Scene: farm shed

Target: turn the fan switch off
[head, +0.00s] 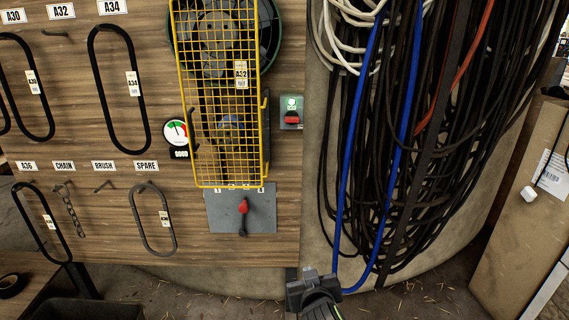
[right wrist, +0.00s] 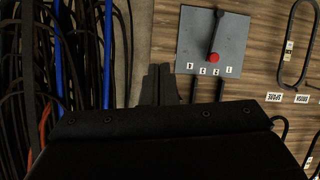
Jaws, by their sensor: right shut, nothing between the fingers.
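A small grey switch box (head: 291,112) is on the wooden board, right of the yellow cage, in the head view. It has a lit green lamp (head: 291,102) above a red switch part (head: 292,119). Lower down, a grey plate (head: 220,212) carries a red-knobbed lever (head: 243,207); the plate also shows upside down in the right wrist view (right wrist: 195,40), with numbers along one edge. My right gripper (head: 312,274) is shut and empty, below the board's lower right corner and apart from both controls. Its fingers show in the right wrist view (right wrist: 160,80). My left gripper is out of view.
The yellow mesh cage (head: 222,100) covers pulleys and a belt. A round gauge (head: 177,132) sits left of it. Black belts hang on the board (head: 90,225). Black and blue cables (head: 343,190) hang close right of my gripper. A cardboard box (head: 520,210) stands far right.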

